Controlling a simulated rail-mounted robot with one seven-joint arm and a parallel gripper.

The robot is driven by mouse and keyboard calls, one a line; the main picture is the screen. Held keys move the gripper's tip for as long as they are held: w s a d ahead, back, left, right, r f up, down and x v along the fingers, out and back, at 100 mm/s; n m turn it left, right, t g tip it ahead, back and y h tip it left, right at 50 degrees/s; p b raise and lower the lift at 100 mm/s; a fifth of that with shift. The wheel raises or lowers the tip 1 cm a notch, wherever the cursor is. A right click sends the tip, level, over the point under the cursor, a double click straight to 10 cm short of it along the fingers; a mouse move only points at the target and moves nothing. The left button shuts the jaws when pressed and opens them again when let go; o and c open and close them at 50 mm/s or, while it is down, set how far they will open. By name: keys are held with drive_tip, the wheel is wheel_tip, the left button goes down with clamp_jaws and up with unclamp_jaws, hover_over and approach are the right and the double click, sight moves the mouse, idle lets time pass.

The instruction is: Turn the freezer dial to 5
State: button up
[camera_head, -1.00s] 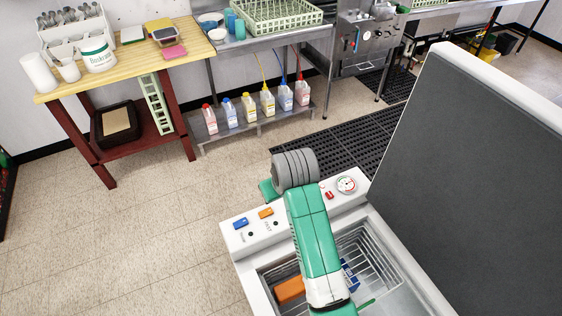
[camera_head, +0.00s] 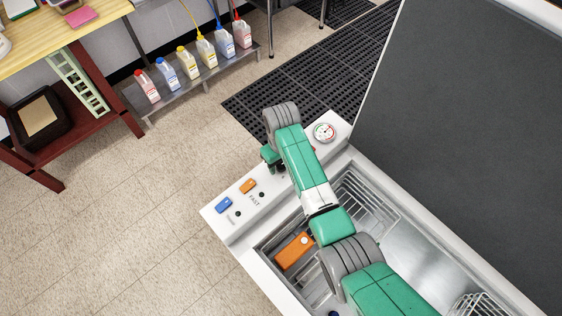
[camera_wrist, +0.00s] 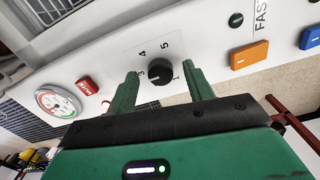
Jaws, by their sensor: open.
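The freezer dial (camera_wrist: 158,72) is a round black knob on the white control panel, in the middle of the wrist view. My gripper (camera_wrist: 162,76) is open, with one green finger on each side of the knob and a visible gap to each. In the head view my gripper (camera_head: 273,162) is over the freezer's panel (camera_head: 232,228), and the dial is hidden behind my arm.
An orange switch (camera_wrist: 249,55) marked FAST and a blue switch (camera_wrist: 310,38) lie right of the dial. A red button (camera_wrist: 87,86) and a round gauge (camera_wrist: 58,101) lie left. The freezer lid (camera_head: 470,130) stands open; a wire basket (camera_head: 365,205) and an orange box (camera_head: 294,252) are inside.

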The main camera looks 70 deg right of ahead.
drive_tip(key=shift+f, duration=0.2)
drive_tip(key=shift+w, duration=0.1)
drive_tip(key=c, duration=1)
drive_tip(key=shift+r+m, duration=0.1)
drive_tip(key=shift+m, duration=0.2)
